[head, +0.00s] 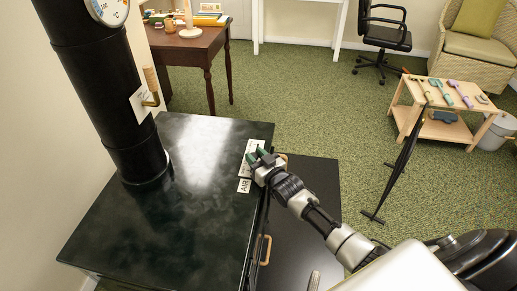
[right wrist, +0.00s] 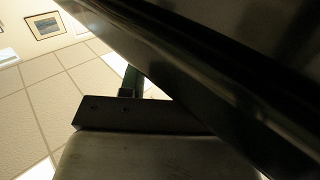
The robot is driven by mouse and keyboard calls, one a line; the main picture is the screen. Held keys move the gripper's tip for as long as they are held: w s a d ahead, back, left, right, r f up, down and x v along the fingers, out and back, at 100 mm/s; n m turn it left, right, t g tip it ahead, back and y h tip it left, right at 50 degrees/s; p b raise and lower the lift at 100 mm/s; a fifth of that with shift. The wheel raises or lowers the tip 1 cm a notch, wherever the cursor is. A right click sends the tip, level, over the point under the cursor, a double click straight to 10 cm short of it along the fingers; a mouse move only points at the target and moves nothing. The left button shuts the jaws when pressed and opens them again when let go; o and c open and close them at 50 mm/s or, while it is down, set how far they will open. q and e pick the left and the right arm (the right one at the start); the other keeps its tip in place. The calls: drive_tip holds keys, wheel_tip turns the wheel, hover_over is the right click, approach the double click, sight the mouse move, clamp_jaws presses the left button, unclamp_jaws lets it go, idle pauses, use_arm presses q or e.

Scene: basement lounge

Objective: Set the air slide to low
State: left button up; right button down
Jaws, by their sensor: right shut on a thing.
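The dark stove (head: 200,215) stands at the left in the head view. A white plate marked AIR (head: 244,185) lies at its right edge. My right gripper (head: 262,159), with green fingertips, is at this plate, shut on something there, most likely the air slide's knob. The fingers hide the slide itself, so its setting cannot be read. In the right wrist view a green fingertip (right wrist: 133,78) shows beside the stove's dark edge (right wrist: 190,85); the held part is hidden. My left gripper is not in view.
A black stovepipe (head: 105,90) with a dial rises from the stove. A black panel with a wooden handle (head: 265,250) is at the stove's front. A black stand (head: 400,165) is on the green carpet, near a low wooden table (head: 450,115) with tools.

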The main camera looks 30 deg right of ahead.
drive_tip(key=shift+d+f, duration=0.15)
drive_tip(key=c, duration=0.8)
unclamp_jaws()
drive_tip(key=shift+d, duration=0.15)
